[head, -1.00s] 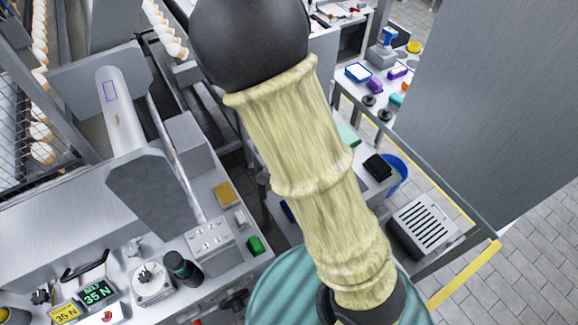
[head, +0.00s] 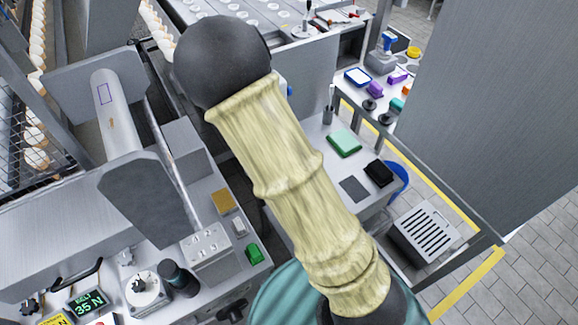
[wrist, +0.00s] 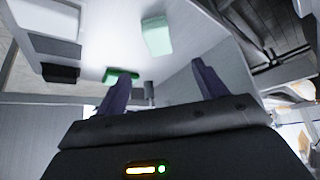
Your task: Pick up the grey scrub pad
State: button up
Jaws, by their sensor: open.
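A flat dark grey square (head: 354,189), which looks like the grey scrub pad, lies on the small light table (head: 318,150) right of my arm in the head view. It lies beside a black block (head: 379,173) and in front of a mint green pad (head: 344,143). My gripper (wrist: 160,86) is open in the wrist view, with two purple fingers apart and nothing between them. A pale mint block (wrist: 157,36) and a green strip (wrist: 120,75) show beyond the fingers. I cannot tell for sure which wrist-view shape is the grey pad. The head view does not show my gripper.
A blue bin (head: 400,178) stands beside the small table. A grey slotted box (head: 425,232) is at the right. The left workbench holds a yellow sponge (head: 222,201), a green block (head: 254,253) and instruments. A tall grey panel (head: 480,110) fills the right.

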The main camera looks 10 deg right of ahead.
jog(key=x, duration=0.7)
jog(key=shift+w+d+f, duration=0.15)
jog(key=shift+w, duration=0.05)
jog(key=shift+s, duration=0.1)
jog(key=shift+f, duration=0.15)
jog(key=shift+p+x, duration=0.75)
jog(key=shift+x, duration=1.75)
